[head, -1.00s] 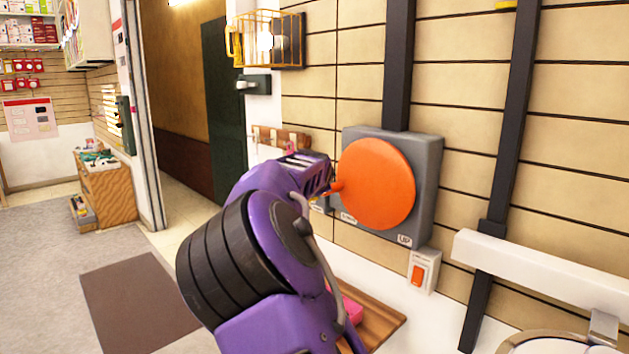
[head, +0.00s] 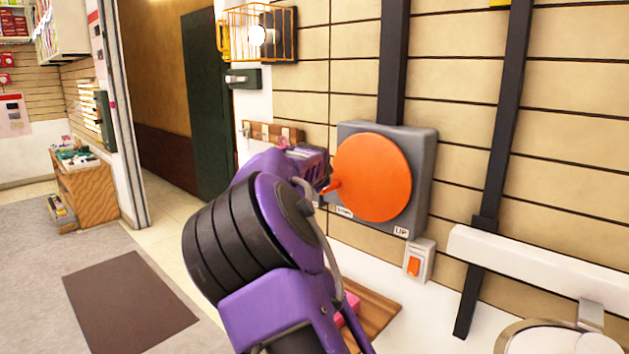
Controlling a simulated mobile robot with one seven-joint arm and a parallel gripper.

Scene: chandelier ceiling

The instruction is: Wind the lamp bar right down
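A round orange wheel (head: 372,177) is mounted on a grey box (head: 425,178) on the slatted wall. A label at the box's lower right reads UP, and another at lower left is too small to read. A small orange handle (head: 333,187) sticks out at the wheel's left edge. My gripper (head: 326,180) is at this handle; its fingers are largely hidden behind my purple arm, so its grip is unclear. A white bar (head: 530,264), possibly the lamp bar, crosses the dark upright rail (head: 500,140) at right.
A switch with an orange rocker (head: 413,266) sits below the box. A wooden board (head: 375,312) with a pink object (head: 350,303) lies below my arm. Open floor lies left, with a brown mat (head: 128,300).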

